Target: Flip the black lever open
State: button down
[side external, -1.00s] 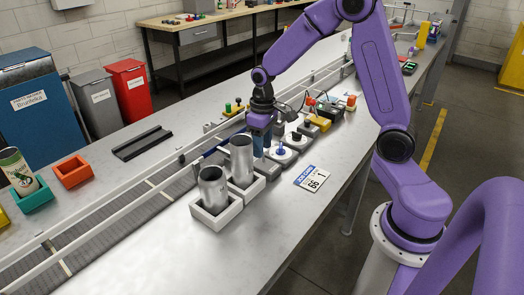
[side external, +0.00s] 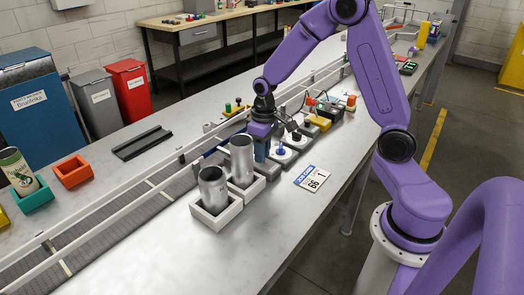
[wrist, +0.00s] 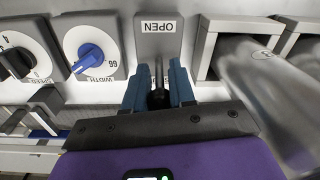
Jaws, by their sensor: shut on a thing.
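The black lever (wrist: 159,76) stands in front of a grey panel (wrist: 158,45) labelled OPEN in the wrist view. My gripper (wrist: 158,82) has its two blue fingers on either side of the lever, closed on it. The lever's base is partly hidden by the fingers and the gripper body. In the side external view my gripper (side external: 261,148) is low over the row of controls behind the silver cans, and the lever is hidden there.
A dial with a blue knob (wrist: 89,56), labelled WIDTH, and one with a black knob (wrist: 17,63) are left of the lever. Close on the right is a grey holder with a silver can (wrist: 265,85). A printed card (side external: 312,179) lies on the table.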

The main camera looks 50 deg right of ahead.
jog(key=shift+s+d+t, duration=0.1)
jog(key=shift+s+t, duration=0.25)
jog(key=shift+t, duration=0.6)
jog(key=shift+s+d+t, duration=0.1)
jog(key=shift+s+t, duration=0.25)
jog(key=shift+t, duration=0.6)
jog(key=shift+s+a, duration=0.1)
jog(key=c, duration=1)
grip_release()
jog(key=shift+r, duration=0.1)
jog(key=shift+s+r, duration=0.15)
jog(key=shift+r, duration=0.3)
jog(key=v, duration=1.6)
jog(key=shift+s, duration=0.3)
